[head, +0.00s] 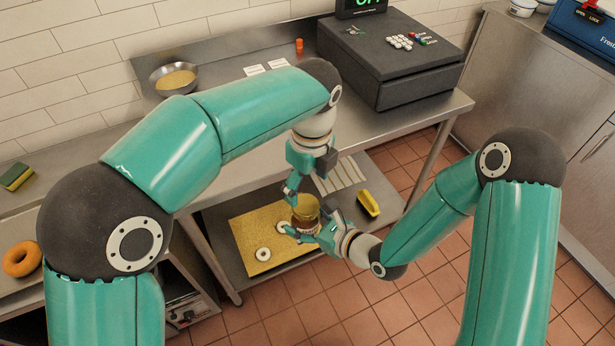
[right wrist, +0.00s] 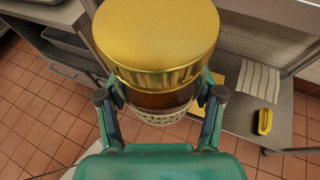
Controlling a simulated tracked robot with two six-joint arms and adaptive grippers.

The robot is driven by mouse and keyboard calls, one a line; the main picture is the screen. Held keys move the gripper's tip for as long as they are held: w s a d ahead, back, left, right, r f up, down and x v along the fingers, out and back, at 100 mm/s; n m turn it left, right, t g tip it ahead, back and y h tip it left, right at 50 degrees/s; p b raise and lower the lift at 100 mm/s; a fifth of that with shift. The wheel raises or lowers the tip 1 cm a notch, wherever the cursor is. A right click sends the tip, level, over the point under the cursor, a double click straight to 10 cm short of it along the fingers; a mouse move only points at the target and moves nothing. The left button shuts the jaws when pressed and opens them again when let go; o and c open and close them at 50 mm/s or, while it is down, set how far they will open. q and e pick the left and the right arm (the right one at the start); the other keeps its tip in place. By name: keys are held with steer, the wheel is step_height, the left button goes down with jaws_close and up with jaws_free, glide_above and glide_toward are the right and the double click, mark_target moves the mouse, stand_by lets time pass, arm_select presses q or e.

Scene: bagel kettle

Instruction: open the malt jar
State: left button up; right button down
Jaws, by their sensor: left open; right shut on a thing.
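The malt jar (right wrist: 160,100) has a brown body, a pale patterned band low down and a wide gold lid (right wrist: 155,40). The lid sits on top of the jar. My right gripper (right wrist: 160,108) is shut on the jar's body below the lid, with one finger on each side. In the head view the gold lid (head: 305,207) shows between my two grippers, over the lower shelf. My left gripper (head: 308,195) is open and points down at the lid, its fingers near the rim. Whether they touch the lid is unclear. The jar's body is mostly hidden in the head view.
A gold board (head: 250,240) with white rings (head: 263,254), a striped cloth (head: 342,175) and a yellow object (head: 368,203) lie below. Above, the steel counter (head: 240,125) holds a metal bowl (head: 173,78) and a dark cash register (head: 390,60). Tiled floor is open at the front.

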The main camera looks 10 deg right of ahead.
mark_target(306, 204)
arm_select(q)
steer(key=shift+w+a+f, duration=0.1)
steer(key=shift+a+f, duration=0.05)
steer(key=shift+f, duration=3.05)
steer(key=c, duration=1.2)
steer(key=n, duration=0.7)
steer(key=shift+n, duration=0.3)
steer(key=n, duration=0.5)
steer(key=o, duration=1.3)
steer(key=shift+c, duration=0.2)
